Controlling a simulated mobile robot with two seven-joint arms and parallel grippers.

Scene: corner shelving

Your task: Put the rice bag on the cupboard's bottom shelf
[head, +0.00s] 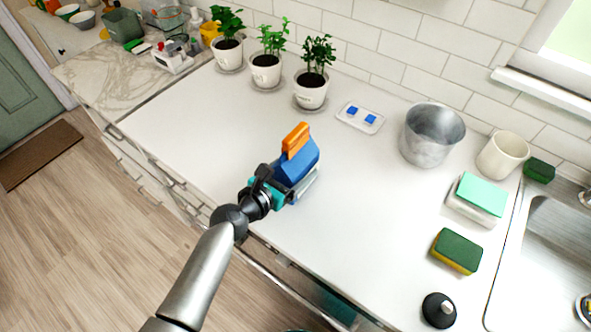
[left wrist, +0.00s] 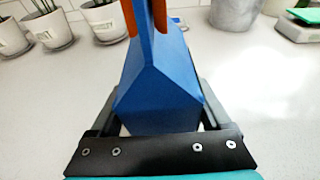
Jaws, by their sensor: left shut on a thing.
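A blue bag with an orange top, which I take as the rice bag (head: 296,160), is upright between the fingers of my left gripper (head: 295,186). The bag is over the front part of the white counter (head: 200,115). I cannot tell whether its base touches the counter. In the left wrist view the bag (left wrist: 158,85) fills the middle, with a finger on each side. My left gripper is shut on it. No cupboard shelf can be made out clearly. My right gripper is not in view.
Three potted plants (head: 266,70), a tray with blue pieces (head: 360,117) and a metal pot (head: 432,135) stand along the back. A sponge (head: 457,251) and a black round thing (head: 438,310) lie near the sink (head: 545,260). Drawers (head: 160,180) line the counter front.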

